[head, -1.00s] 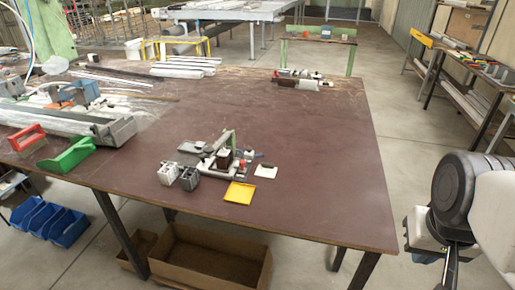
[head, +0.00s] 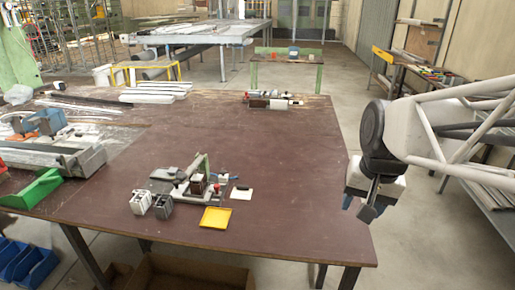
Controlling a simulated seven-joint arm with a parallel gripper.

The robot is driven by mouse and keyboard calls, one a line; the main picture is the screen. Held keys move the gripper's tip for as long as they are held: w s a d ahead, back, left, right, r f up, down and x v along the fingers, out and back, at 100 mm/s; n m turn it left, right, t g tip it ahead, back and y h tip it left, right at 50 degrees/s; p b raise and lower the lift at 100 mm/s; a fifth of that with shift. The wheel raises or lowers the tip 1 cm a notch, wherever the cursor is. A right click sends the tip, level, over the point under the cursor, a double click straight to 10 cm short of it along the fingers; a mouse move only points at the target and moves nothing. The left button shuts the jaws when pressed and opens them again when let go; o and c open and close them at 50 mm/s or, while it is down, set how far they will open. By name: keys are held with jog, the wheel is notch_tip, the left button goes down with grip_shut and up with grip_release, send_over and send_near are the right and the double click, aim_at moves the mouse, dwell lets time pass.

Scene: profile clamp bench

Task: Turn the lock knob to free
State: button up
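The clamp fixture (head: 184,183) stands on the brown table, left of the middle of the head view. It has a grey base, an upright green lever and a dark block. A small red part (head: 217,187) shows at its right front; I cannot tell whether it is the lock knob.
Two grey blocks (head: 152,203), a yellow tray (head: 215,217) and a white card (head: 241,193) lie around the fixture. A green bin (head: 33,190) and metal profiles (head: 60,157) are at the left. Small parts (head: 272,100) stand at the back edge. The table's right half is clear.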

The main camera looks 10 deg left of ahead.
jog(key=w+a+m+g+y, duration=0.1)
jog(key=w+a, duration=0.3)
jog(key=w, duration=0.3)
jog(key=w+a+m, duration=0.1)
jog(key=w+a, duration=0.3)
jog(key=w, duration=0.2)
jog(key=m+g+y, duration=0.1)
jog(key=m+g, duration=0.3)
jog(key=m, duration=0.1)
send_near(217, 185)
jog(key=shift+s+f, duration=0.15)
jog(key=shift+f, duration=0.3)
jog(key=shift+f, duration=0.1)
jog(key=shift+x, duration=3.8)
jog(key=shift+a, duration=0.1)
jog(key=c, duration=0.9)
